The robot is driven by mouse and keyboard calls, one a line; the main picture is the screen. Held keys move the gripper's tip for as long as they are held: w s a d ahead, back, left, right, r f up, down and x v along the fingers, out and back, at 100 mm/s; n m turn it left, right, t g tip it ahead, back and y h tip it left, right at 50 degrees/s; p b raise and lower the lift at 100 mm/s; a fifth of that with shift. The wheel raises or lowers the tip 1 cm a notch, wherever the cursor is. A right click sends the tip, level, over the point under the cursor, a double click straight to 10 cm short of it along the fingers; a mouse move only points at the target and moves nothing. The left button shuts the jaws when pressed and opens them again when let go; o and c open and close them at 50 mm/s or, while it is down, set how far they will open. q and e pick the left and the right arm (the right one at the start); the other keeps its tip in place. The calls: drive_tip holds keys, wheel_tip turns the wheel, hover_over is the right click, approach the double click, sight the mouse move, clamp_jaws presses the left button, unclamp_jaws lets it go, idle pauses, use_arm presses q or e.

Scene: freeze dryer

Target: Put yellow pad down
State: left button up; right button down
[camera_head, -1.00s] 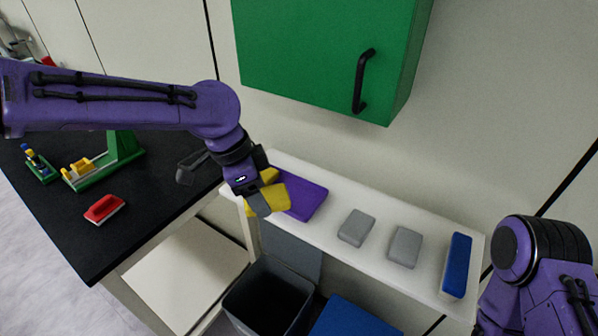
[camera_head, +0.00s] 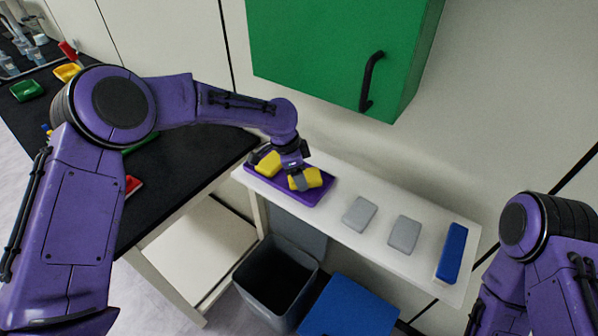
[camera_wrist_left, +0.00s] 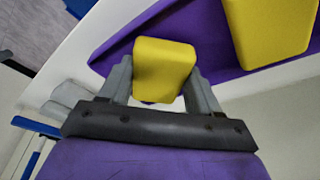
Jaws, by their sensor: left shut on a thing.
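My left gripper (camera_head: 301,179) is shut on a yellow pad (camera_head: 310,178) over the right part of the purple tray (camera_head: 283,188). In the left wrist view, the held yellow pad (camera_wrist_left: 163,68) sits between the two grey fingers, with the purple tray (camera_wrist_left: 210,45) behind it. I cannot tell whether the held pad touches the tray. A second yellow pad (camera_head: 267,163) lies on the tray to the left, apart from the held one; it also shows in the left wrist view (camera_wrist_left: 270,28). My right arm is at the right edge; its gripper is out of frame.
The white shelf (camera_head: 335,197) holds two grey pads (camera_head: 359,214) and (camera_head: 404,233) and a blue block (camera_head: 451,252) right of the tray. A green cabinet (camera_head: 320,45) hangs above. A grey bin (camera_head: 272,285) and a blue lid (camera_head: 350,308) stand below.

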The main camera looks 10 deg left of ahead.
use_arm(q)
drive_tip(key=shift+f, duration=0.35)
drive_tip(key=o, duration=0.9)
drive_tip(key=shift+f, duration=0.1)
drive_tip(key=shift+o, duration=0.2)
drive_tip(key=b+v, duration=0.2)
drive_tip(key=v, duration=1)
